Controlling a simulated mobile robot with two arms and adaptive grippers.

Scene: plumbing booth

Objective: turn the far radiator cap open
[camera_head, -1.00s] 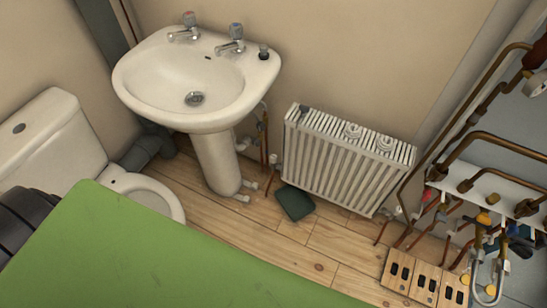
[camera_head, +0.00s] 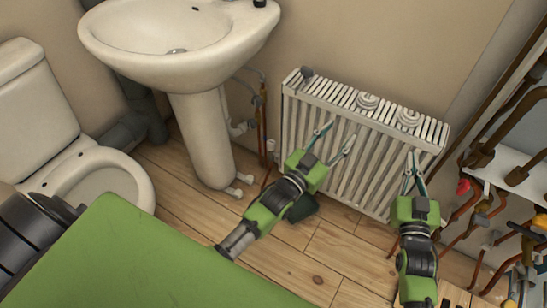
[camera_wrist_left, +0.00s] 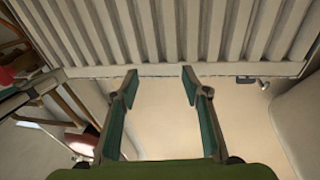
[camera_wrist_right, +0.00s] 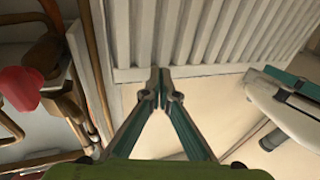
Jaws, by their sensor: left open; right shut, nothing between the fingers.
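The white ribbed radiator (camera_head: 355,150) stands against the wall, its ribs also filling the top of the left wrist view (camera_wrist_left: 180,30) and right wrist view (camera_wrist_right: 205,30). Two white round caps lie on its top grille, a left one (camera_head: 367,101) and a right one (camera_head: 408,118). A small grey cap (camera_head: 306,72) sits at the grille's left end. I cannot tell which cap is the far one. My left gripper (camera_head: 336,137) is open and empty before the radiator's front, below the left white cap. My right gripper (camera_head: 413,158) is shut and empty by its right end. Neither appears to touch a cap.
A basin (camera_head: 180,45) and its pedestal (camera_head: 205,135) stand left of the radiator, with a toilet (camera_head: 95,180) beyond. Copper pipes and a red valve (camera_head: 463,186) crowd the right side. A green surface (camera_head: 130,260) fills the near left. Wooden floor (camera_head: 310,260) shows between.

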